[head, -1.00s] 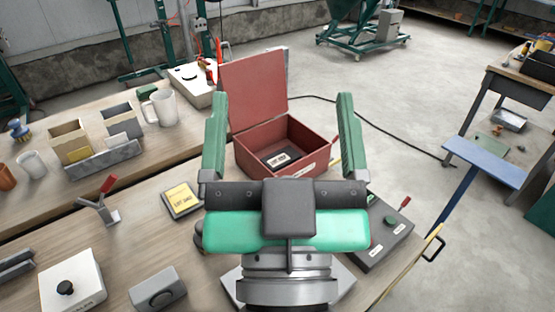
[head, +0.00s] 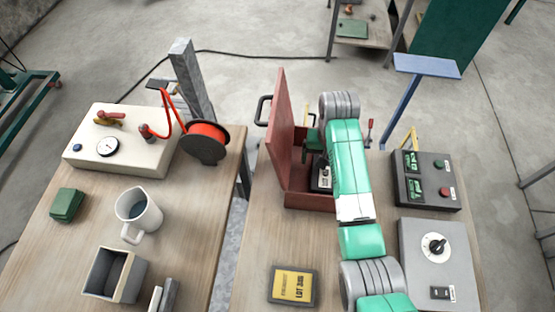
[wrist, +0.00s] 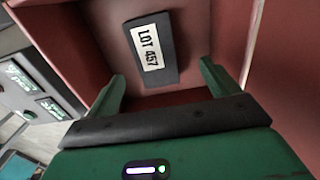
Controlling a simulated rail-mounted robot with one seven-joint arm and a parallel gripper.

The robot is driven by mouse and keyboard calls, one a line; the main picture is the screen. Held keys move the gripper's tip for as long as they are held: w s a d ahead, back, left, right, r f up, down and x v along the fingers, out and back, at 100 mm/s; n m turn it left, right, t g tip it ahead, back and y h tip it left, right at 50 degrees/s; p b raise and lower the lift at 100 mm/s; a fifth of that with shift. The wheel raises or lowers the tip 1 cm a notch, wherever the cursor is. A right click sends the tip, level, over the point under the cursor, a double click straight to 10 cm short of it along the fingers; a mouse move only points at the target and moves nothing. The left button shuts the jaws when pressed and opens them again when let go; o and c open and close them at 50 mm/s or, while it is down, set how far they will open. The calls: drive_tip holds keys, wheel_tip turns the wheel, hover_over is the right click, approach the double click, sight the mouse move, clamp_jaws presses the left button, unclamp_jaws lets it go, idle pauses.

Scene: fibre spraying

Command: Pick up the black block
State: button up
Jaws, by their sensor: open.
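The black block (wrist: 155,79) lies flat on the floor of the red box (wrist: 196,22). It has a white label reading LOT 457. In the head view the block (head: 315,184) shows only partly, because my arm covers the right side of the red box (head: 309,201). My gripper (wrist: 162,68) is open, with its two green fingers pointing toward the block, one on each side of its near end in the wrist view. Nothing is between the fingertips that I can see as held. In the head view the fingers are mostly hidden at the box.
The box's raised lid (head: 281,135) stands to the left of my arm. A grey control box (head: 427,180) and a grey knob box (head: 440,262) stand to the right. A yellow-labelled block (head: 293,286) lies in front. A white mug (head: 138,212) stands on the left table.

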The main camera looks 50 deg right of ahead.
sight(324, 172)
drive_tip(key=shift+s+d+f, duration=0.15)
drive_tip(key=shift+s+f, duration=0.1)
drive_tip(key=shift+s, duration=0.1)
drive_tip(key=shift+s+d+f+b, duration=0.1)
drive_tip(key=shift+f+b, duration=0.1)
drive_tip(key=shift+f, duration=0.35)
drive_tip(key=shift+s+f+b, duration=0.1)
drive_tip(key=shift+f+b, duration=0.05)
drive_tip(key=shift+f, duration=0.35)
drive_tip(key=f, duration=0.2)
drive_tip(key=f+b, duration=0.1)
drive_tip(key=f, duration=0.2)
drive_tip(key=shift+w+d+f, duration=0.1)
drive_tip(key=shift+w+f, duration=0.1)
drive_tip(key=c, duration=1.5)
